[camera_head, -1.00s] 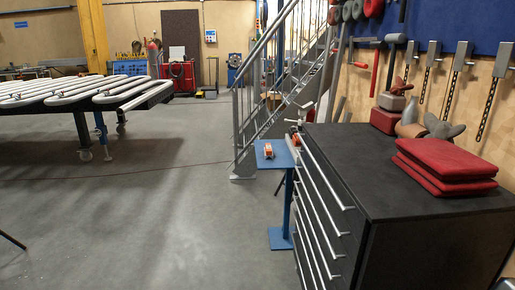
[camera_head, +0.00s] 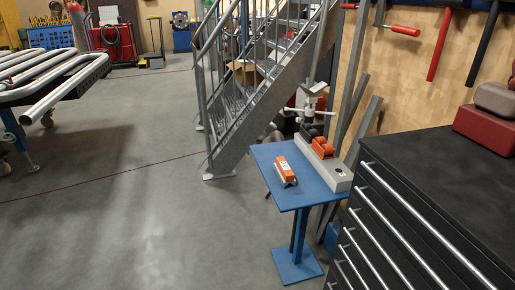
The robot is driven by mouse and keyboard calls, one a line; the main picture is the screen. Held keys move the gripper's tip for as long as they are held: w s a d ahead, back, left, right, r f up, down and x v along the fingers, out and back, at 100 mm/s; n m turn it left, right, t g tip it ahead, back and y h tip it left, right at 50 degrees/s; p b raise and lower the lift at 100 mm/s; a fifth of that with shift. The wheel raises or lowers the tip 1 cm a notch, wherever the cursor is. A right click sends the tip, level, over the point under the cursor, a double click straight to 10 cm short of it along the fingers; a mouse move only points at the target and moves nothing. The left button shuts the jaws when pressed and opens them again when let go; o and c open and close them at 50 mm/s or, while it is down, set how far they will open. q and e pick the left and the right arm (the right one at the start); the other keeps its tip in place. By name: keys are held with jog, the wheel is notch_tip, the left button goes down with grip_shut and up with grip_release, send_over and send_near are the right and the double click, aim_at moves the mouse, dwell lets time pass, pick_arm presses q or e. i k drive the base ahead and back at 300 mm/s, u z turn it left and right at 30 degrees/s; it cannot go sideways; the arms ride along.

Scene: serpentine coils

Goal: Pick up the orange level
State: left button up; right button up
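A small orange level (camera_head: 285,171) with pale ends lies on the blue stand's flat top (camera_head: 299,195), left of its middle. A grey bar-shaped fixture (camera_head: 338,178) with an orange and black part (camera_head: 322,147) on it stands along the right side of the same top. Neither of my grippers is in the view, and nothing covers the level.
A black drawer cabinet (camera_head: 435,160) with long silver handles stands close on the right of the stand. A grey metal staircase (camera_head: 240,130) rises behind it. A rack of pale tubes (camera_head: 55,85) is at the left. The grey floor (camera_head: 120,220) in front and left is clear.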

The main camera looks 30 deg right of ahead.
aim_at(285, 174)
jog(key=i, duration=1.3)
jog(key=z, duration=2.2)
